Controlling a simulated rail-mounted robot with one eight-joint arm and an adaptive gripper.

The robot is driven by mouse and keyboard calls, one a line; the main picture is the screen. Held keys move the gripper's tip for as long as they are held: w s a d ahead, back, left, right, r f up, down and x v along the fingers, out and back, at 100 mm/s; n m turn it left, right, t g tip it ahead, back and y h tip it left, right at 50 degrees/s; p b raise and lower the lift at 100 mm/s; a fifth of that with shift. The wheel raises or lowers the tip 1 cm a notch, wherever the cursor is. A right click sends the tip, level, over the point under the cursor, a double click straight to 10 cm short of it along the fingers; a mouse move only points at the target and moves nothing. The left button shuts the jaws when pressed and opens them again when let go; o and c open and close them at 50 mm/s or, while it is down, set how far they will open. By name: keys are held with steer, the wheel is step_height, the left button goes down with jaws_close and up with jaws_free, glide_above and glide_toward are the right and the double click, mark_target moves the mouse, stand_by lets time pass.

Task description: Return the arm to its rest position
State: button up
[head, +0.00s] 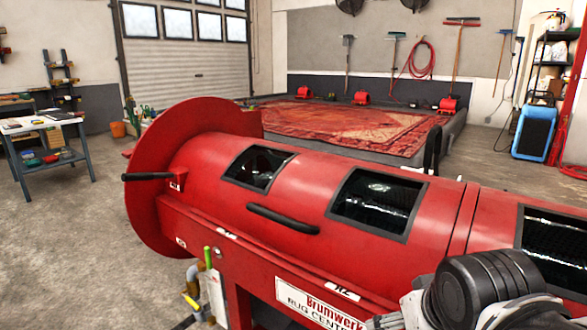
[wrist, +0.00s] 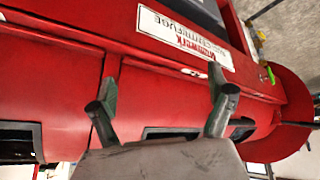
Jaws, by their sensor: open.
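My gripper (wrist: 162,78) shows in the wrist view with its two dark fingers spread apart and nothing between them. Behind the fingers is the red rug centrifuge (wrist: 75,75), seen upside down, with its white label (wrist: 185,38). I cannot tell the exact gap between the fingertips and the drum. In the head view, part of my arm (head: 485,290) is at the lower right, in front of the centrifuge (head: 300,190). The fingers cannot be made out there.
The centrifuge fills the near middle, with dark windows and a black handle (head: 283,219). A patterned rug (head: 340,128) lies in the washpit behind it. A work table (head: 45,135) stands at left. A blue unit (head: 534,132) stands at right. The floor at left is clear.

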step_height(320, 180, up, 16)
steer(key=s+d+p, duration=0.1)
steer(key=s+p, duration=0.1)
steer(key=p, duration=1.6)
steer(key=shift+s+r+m+t, duration=0.2)
steer(key=shift+s+m+t, duration=0.1)
steer(key=shift+m, duration=0.1)
steer(key=shift+c, duration=0.5)
